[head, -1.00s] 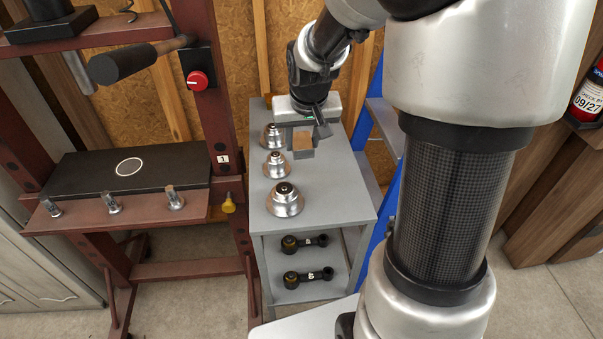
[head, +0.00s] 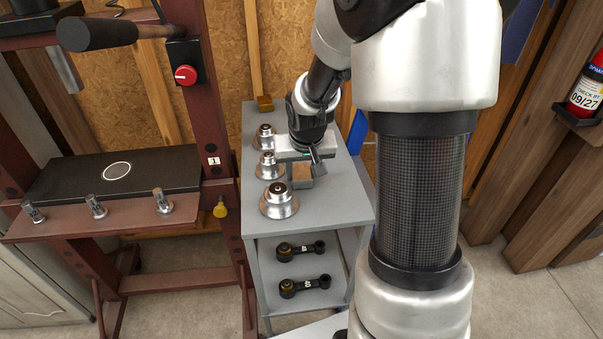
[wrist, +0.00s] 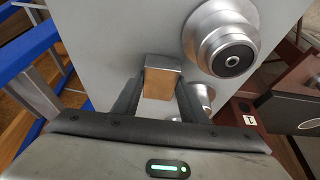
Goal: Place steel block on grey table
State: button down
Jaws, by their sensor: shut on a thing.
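My gripper (head: 302,180) points down over the grey table (head: 338,200). It is shut on the steel block (head: 302,170), a small block with a tan-looking face. In the wrist view the steel block (wrist: 160,80) sits between the two fingers of my gripper (wrist: 160,92). The grey table (wrist: 120,35) lies beneath it. I cannot tell whether the block touches the tabletop or hangs just above it.
Three stepped metal parts line the table's left side; the front one (head: 279,201) is near my gripper. A small brown block (head: 265,103) sits at the back edge. The front right tabletop is clear. A red press frame (head: 205,130) stands at left.

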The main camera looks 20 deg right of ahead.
jog(key=shift+w+f, duration=0.1)
jog(key=shift+f, duration=0.15)
jog(key=c, duration=1.1)
grip_release()
